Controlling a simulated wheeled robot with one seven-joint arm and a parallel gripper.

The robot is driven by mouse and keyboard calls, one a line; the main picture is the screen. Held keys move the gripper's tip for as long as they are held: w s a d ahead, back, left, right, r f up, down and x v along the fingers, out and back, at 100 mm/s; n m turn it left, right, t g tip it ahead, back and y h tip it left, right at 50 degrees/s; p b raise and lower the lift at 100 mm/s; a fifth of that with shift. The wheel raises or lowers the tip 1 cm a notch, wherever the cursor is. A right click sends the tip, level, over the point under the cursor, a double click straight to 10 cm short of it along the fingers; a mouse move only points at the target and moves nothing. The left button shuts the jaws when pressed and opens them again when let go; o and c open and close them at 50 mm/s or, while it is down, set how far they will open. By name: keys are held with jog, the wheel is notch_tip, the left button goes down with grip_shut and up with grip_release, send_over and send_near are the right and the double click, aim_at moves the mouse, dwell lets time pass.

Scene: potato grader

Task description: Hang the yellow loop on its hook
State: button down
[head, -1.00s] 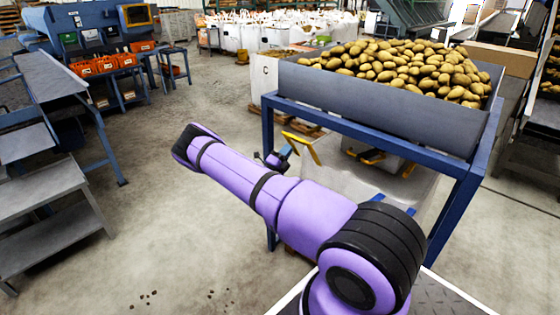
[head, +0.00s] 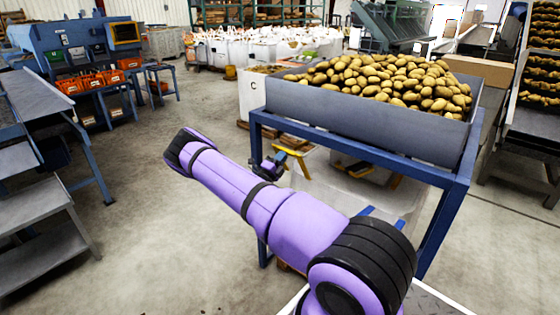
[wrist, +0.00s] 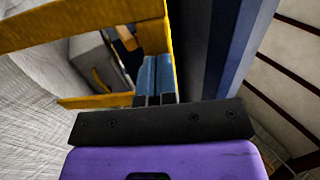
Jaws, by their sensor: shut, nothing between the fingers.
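A yellow loop (head: 290,148) shows at the front left of the blue stand, beside my gripper (head: 270,167). In the wrist view the same loop (wrist: 75,23) is a large angular yellow band filling the upper left. My gripper (wrist: 155,72) is shut, its two blue-grey fingers side by side with nothing between them. The fingers overlap the loop's right side in the picture. I cannot tell whether they pass through it or lie in front of it. I cannot make out the loop's hook in either view.
The blue stand (head: 300,128) carries a grey hopper (head: 370,112) full of potatoes. A pale bag or bin and other yellow parts (head: 352,168) are under it. Open concrete floor (head: 150,240) lies between.

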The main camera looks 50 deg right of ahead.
jog(key=shift+w+d+r+y, duration=0.1)
jog(key=shift+d+r+y, duration=0.55)
jog(key=shift+d+y, duration=0.65)
jog(key=shift+w+d+r+y, duration=0.15)
jog(key=shift+d+r+y, duration=0.6)
jog(key=shift+d, duration=1.05)
jog(key=shift+w+d+r+y, duration=0.1)
jog(key=shift+d+r+y, duration=0.4)
jog(key=shift+d+y, duration=0.85)
jog(key=shift+d, duration=0.3)
jog(key=shift+d+r, duration=0.15)
